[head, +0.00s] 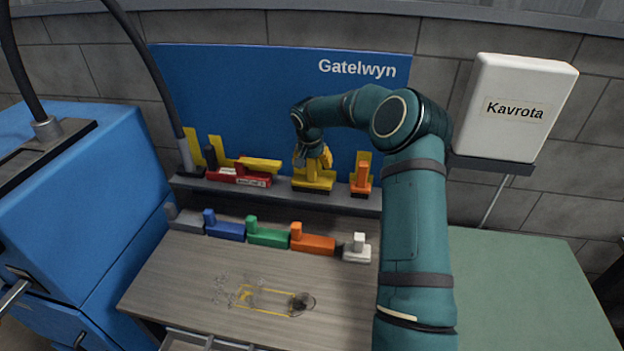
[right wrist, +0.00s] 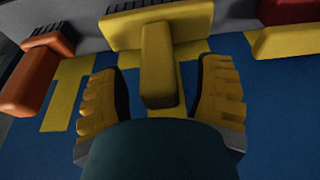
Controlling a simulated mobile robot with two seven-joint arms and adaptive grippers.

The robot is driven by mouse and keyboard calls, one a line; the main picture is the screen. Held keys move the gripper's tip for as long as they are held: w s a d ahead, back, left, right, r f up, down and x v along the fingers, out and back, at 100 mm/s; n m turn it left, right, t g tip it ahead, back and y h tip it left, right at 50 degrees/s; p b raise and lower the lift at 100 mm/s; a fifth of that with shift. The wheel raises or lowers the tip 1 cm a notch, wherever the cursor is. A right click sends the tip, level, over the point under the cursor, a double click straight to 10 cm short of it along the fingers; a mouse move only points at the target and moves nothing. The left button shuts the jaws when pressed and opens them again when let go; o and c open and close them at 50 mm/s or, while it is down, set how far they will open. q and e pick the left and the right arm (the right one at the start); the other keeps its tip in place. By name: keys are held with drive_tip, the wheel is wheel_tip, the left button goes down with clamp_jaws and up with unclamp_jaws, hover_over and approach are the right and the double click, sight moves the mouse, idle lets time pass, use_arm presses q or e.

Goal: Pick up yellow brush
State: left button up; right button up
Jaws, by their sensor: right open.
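The yellow brush (head: 311,185) stands on the grey ledge in front of the blue board, with its upright handle pointing up. My right gripper (head: 313,156) is at the brush's handle, coming from above. In the right wrist view the yellow brush (right wrist: 158,68) has its handle between the two yellow ridged fingers of my right gripper (right wrist: 160,88). The fingers are open, with a visible gap on each side of the handle. The gripper partly hides the handle in the head view. My left gripper is not in view.
An orange brush (head: 361,178) stands right of the yellow one on the ledge (head: 340,199). A red brush (head: 253,179) and a lying yellow piece (head: 260,164) are to its left. Several coloured brushes, including a green one (head: 268,237), line the wooden table (head: 190,277) below.

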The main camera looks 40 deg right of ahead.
drive_tip(key=shift+w+d+f, duration=0.1)
drive_tip(key=shift+d+f, duration=0.05)
drive_tip(key=shift+f, duration=0.45)
clamp_jaws()
drive_tip(key=shift+r, duration=0.1)
wheel_tip(320, 180, up, 26)
drive_tip(key=shift+f+p, duration=0.15)
drive_tip(key=shift+p, duration=0.5)
drive_tip(key=shift+r, duration=1.1)
